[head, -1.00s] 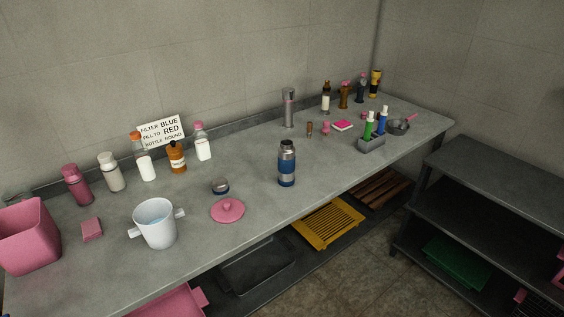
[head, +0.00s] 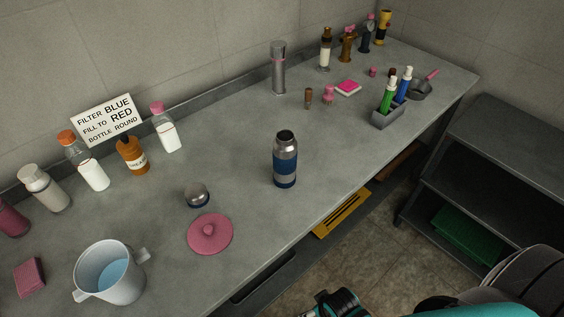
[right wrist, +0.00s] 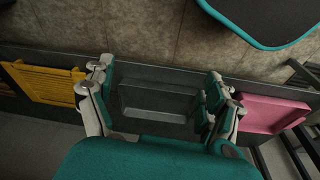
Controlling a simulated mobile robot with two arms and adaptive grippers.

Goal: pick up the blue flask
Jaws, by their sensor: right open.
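The blue flask (head: 285,165) stands upright and uncapped on the grey counter, a steel cylinder with a blue body and an open dark mouth. A small steel and blue lid (head: 197,195) lies on the counter to its left. My right gripper (head: 337,303) shows partly at the bottom edge of the head view, in front of the counter and well apart from the flask. In the right wrist view my right gripper (right wrist: 160,97) is open and empty, with a dark tray (right wrist: 158,105) seen between its fingers. The flask is not in the right wrist view. My left gripper is not in view.
A pink lid (head: 210,236) and a white pot of blue liquid (head: 108,274) are left of the flask. A bottle holder (head: 388,118) stands to the right, a steel cylinder (head: 279,68) behind. The counter around the flask is clear. A dark shelf (head: 500,135) stands at right.

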